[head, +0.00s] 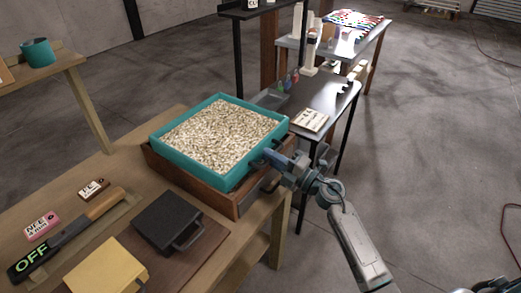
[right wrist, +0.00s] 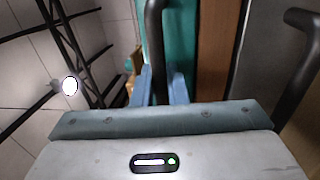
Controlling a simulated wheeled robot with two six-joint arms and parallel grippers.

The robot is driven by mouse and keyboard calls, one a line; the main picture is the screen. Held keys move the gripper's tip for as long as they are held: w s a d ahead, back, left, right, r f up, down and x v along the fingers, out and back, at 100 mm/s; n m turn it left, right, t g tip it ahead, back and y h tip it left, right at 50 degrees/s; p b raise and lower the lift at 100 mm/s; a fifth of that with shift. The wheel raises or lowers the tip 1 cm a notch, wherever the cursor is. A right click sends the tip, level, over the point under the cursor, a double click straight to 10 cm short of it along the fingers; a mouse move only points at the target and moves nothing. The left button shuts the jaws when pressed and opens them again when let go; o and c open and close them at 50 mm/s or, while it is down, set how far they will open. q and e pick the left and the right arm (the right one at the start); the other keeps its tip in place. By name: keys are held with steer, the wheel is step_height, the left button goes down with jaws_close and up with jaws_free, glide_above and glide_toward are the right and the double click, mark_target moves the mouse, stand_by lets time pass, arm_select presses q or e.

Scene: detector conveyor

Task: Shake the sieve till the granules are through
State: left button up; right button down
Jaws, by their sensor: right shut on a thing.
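The teal sieve (head: 187,176), a square frame full of pale granules (head: 220,135), sits on top of a brown wooden box (head: 222,203) on the workbench. The granules cover the whole sieve floor, so the mesh is hidden. My right gripper (head: 268,157) is at the sieve's right side, shut on its dark handle. In the right wrist view the blue fingers (right wrist: 160,88) close around the black handle (right wrist: 154,45), with the teal wall just behind it. The inside of the box is hidden under the sieve. My left gripper is not in view.
On the wooden bench (head: 97,172) lie a black lidded block (head: 167,220), a yellow block (head: 105,265), a switch bar marked OFF (head: 65,235) and small tags. A dark side table (head: 320,95) stands behind. A teal mug (head: 38,52) is at upper left.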

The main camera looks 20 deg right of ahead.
steer(key=shift+s+d, duration=0.3)
steer(key=shift+s, duration=0.1)
steer(key=c, duration=1.8)
jaws_free()
steer(key=shift+b+v, duration=2.55)
steer(key=shift+v, duration=2.8)
